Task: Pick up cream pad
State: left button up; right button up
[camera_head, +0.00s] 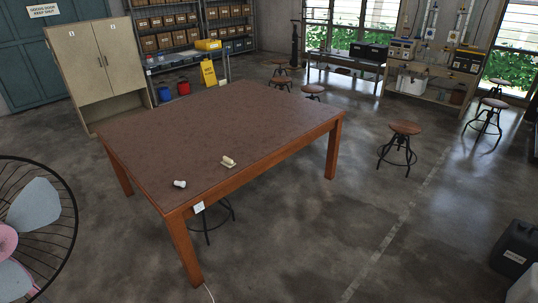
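A large brown-topped wooden table (215,125) stands in front of me, left of the picture's middle. Near its front edge lies a small cream and tan object (228,162), which looks like a pad on a base. It is too small to tell for certain that it is the cream pad. A small whitish cylinder-like piece (180,184) lies to its left, apart from it, near the table's front left corner. Neither of my grippers shows in the head view.
A wire-caged fan (32,225) stands at the lower left. Several stools (404,128) stand around the table, one partly under its front edge. A black canister (517,247) is at the lower right. The floor right of the table is mostly clear.

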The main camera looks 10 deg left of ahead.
aim_at(229, 163)
jog(key=i+l, duration=0.1)
jog(key=i, duration=0.35)
jog(key=i+l+u, duration=0.15)
jog(key=i, duration=0.3)
